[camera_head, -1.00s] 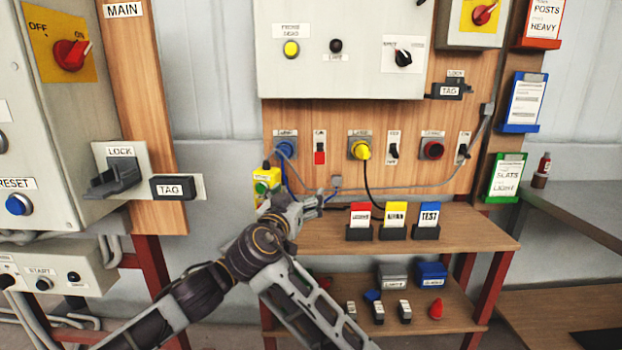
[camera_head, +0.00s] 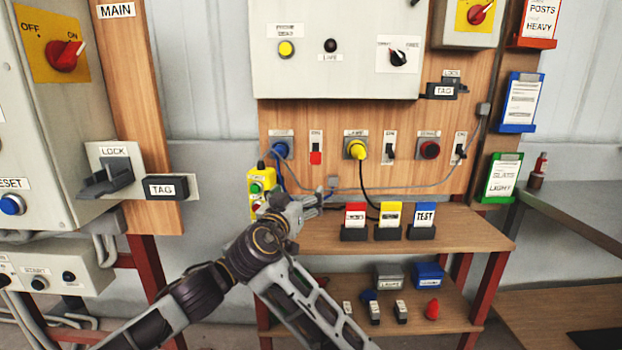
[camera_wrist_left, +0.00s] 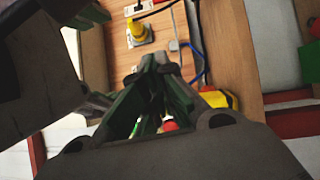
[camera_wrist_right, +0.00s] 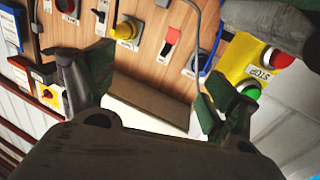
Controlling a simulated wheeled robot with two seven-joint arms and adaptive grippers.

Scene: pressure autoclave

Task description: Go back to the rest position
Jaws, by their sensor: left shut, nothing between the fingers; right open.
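My right gripper (camera_head: 312,203) is by the left end of the wooden shelf in the head view, in front of the panel board. In the right wrist view its two fingers (camera_wrist_right: 150,82) are spread apart with nothing between them. My left gripper (camera_wrist_left: 160,62) shows in the left wrist view with its fingers together and empty; in the head view I cannot clearly tell it apart from the overlapping arm parts. A yellow button box (camera_head: 261,185) is close behind the right gripper, its lower part partly covered. It also shows in the right wrist view (camera_wrist_right: 242,58).
The wooden board (camera_head: 400,180) carries sockets, switches and a yellow plug (camera_head: 356,149) with a black cable. Red, yellow and blue card holders stand on the upper shelf (camera_head: 470,232); small boxes lie on the lower shelf (camera_head: 455,315). A grey cabinet (camera_head: 40,130) stands at left.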

